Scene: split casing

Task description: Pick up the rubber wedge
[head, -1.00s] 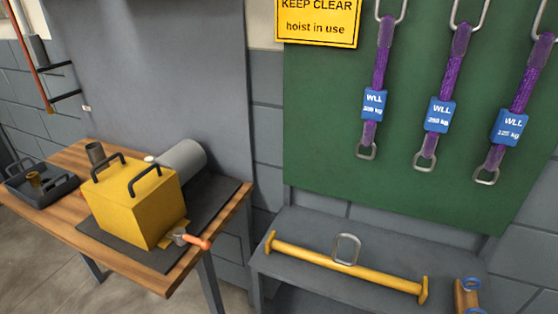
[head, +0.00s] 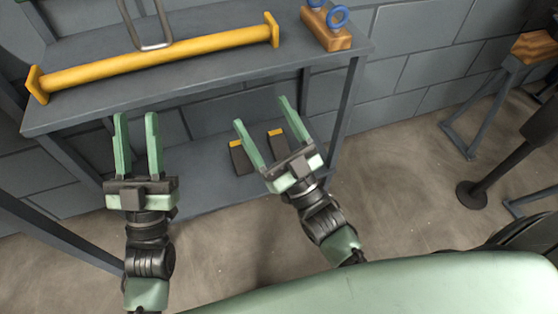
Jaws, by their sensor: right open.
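Two dark wedge-like blocks with yellow ends, which look like rubber wedges, lie on the lower shelf of the grey rack in the head view. The left wedge (head: 241,159) shows just left of my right gripper's fingers. The other wedge (head: 284,143) shows between those fingers in the picture, partly covered by the gripper. My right gripper (head: 261,110) is open and empty, its fingers pointing at the rack. Its height above the shelf is hard to tell. My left gripper (head: 136,116) is open and empty, left of the wedges and in front of the rack.
The rack's upper shelf (head: 75,115) overhangs the lower shelf (head: 200,190). A yellow lifting beam (head: 160,55) with a metal loop and a wooden block (head: 325,30) with blue eyebolts lie on top. A rack leg (head: 346,110) stands right of the wedges.

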